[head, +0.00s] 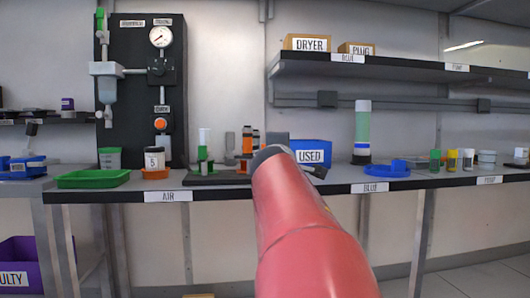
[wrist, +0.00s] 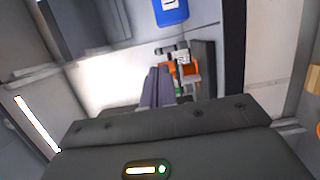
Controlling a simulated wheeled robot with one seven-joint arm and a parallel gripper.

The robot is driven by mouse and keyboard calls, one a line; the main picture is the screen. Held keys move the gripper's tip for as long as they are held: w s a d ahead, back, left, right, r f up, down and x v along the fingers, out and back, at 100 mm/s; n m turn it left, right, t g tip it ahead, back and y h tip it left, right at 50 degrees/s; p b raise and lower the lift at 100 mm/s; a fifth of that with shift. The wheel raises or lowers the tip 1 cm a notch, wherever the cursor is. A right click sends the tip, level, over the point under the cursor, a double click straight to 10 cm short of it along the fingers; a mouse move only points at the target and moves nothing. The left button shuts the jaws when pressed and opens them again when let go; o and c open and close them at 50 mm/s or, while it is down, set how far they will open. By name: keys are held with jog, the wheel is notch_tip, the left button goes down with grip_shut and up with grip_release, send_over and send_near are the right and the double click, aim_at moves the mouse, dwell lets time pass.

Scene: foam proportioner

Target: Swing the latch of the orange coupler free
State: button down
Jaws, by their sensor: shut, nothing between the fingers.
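The orange coupler (head: 247,143) stands on a dark base on the bench in the head view, partly hidden by my arm. In the wrist view orange parts (wrist: 190,69) show just right of my finger tips, with a grey and black piece (wrist: 172,49) beyond them. I cannot make out which piece is the latch. My gripper (wrist: 159,72) is shut and empty, its two fingers together, close beside the orange parts. I cannot tell whether they touch.
A green-marked fitting (head: 204,152) stands left of the coupler. A blue USED bin (head: 312,153) is just behind and right of my arm. A shelf (head: 400,66) overhangs the bench's right side.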

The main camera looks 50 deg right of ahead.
jog(key=shift+s+a, duration=0.1)
jog(key=shift+s, duration=1.1)
